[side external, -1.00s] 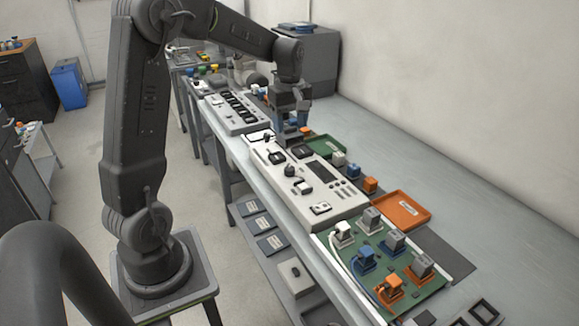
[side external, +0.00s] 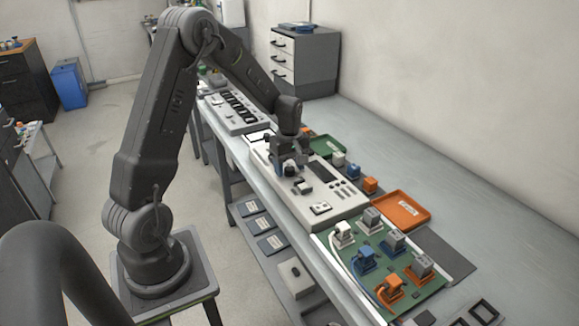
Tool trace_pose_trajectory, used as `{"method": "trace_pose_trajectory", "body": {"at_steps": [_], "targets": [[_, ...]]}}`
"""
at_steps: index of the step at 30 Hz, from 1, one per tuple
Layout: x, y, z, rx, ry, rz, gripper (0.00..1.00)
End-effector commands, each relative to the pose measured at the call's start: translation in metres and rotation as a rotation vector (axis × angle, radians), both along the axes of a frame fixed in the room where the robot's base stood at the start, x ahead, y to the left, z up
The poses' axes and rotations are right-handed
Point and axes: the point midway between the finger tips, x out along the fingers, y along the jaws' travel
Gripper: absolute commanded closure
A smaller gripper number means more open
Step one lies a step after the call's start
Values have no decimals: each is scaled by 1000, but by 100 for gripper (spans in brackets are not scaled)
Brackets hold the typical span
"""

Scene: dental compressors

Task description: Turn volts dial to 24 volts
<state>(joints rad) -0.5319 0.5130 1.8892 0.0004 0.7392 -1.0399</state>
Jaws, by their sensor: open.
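A light grey control panel (side external: 340,205) lies on the long bench, with several black knobs, switches and a dark display. My gripper (side external: 289,168) points down over the panel's left-middle part, at a dark knob there. It is open. The fingers appear to be around or just above this knob, but I cannot tell whether they touch it. The knob is mostly hidden by the gripper. The volts label and the dial's setting are too small to read.
A green board (side external: 375,272) with white, blue and orange plugs and cables lies in front of the panel. An orange tray (side external: 401,210), a green tray (side external: 328,147) and small coloured blocks are behind it. The bench (side external: 430,175) is clear towards the wall.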

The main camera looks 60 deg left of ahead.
Motion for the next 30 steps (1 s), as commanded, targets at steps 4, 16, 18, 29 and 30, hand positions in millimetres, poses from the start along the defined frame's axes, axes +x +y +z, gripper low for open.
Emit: {"method": "trace_pose_trajectory", "body": {"at_steps": [4, 16, 18, 29, 30], "targets": [[0, 0, -3, 0, 0, 0, 41], [0, 0, -3, 0, 0, 0, 62], [0, 0, -3, 0, 0, 0, 69], [0, 0, -3, 0, 0, -4, 90], [0, 0, -3, 0, 0, -9, 90]]}}
